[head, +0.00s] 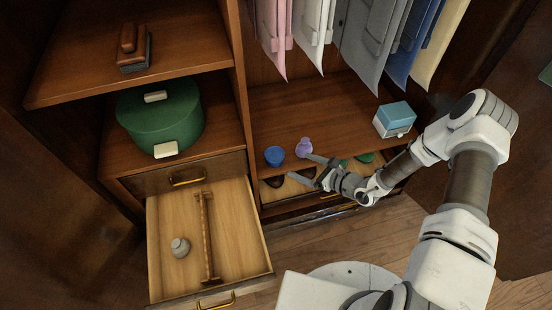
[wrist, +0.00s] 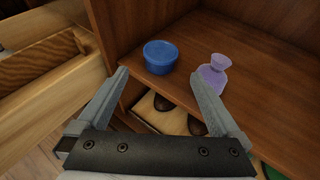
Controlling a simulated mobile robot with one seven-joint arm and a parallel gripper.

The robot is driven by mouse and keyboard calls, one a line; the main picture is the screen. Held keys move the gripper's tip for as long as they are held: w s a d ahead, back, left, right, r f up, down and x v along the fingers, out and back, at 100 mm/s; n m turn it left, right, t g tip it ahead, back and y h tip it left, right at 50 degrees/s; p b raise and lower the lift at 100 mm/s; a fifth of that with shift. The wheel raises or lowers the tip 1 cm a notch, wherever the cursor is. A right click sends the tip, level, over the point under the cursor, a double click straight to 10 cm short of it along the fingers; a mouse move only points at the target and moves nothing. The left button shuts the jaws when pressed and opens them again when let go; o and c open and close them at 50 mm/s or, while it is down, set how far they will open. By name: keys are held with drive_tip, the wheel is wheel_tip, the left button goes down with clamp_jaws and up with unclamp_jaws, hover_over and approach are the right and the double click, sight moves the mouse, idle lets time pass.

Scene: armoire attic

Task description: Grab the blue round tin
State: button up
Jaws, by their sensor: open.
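The blue round tin (head: 274,156) stands upright on the wooden armoire floor, near its front left edge. In the wrist view the blue round tin (wrist: 160,56) is beyond my gripper, ahead of the gap between the fingers. My gripper (head: 302,169) is open and empty, in front of the shelf edge and a little right of the tin. In the wrist view the gripper's fingers (wrist: 163,80) are spread wide, touching neither the tin nor the bottle. A small purple bottle (head: 304,147) stands just right of the tin, close to the right finger; it also shows in the wrist view (wrist: 213,74).
A light blue box (head: 394,119) stands at the right on the same floor. Clothes (head: 375,40) hang above. Another drawer with dark items is below the floor. A green round box (head: 162,118) sits left.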

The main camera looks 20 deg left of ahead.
sight(277, 156)
drive_tip(key=b+x, duration=0.2)
drive_tip(key=x, duration=0.6)
drive_tip(key=shift+a+f, duration=0.25)
drive_tip(key=shift+a, duration=0.05)
drive_tip(key=b+x, duration=0.2)
drive_tip(key=x, duration=0.2)
drive_tip(key=shift+w+f+b, duration=0.2)
drive_tip(key=shift+f+b, duration=0.1)
drive_tip(key=shift+b, duration=0.1)
drive_tip(key=shift+w+a, duration=0.2)
drive_tip(key=shift+a, duration=0.25)
drive_tip(key=c, duration=1.1)
drive_tip(key=shift+c, duration=0.2)
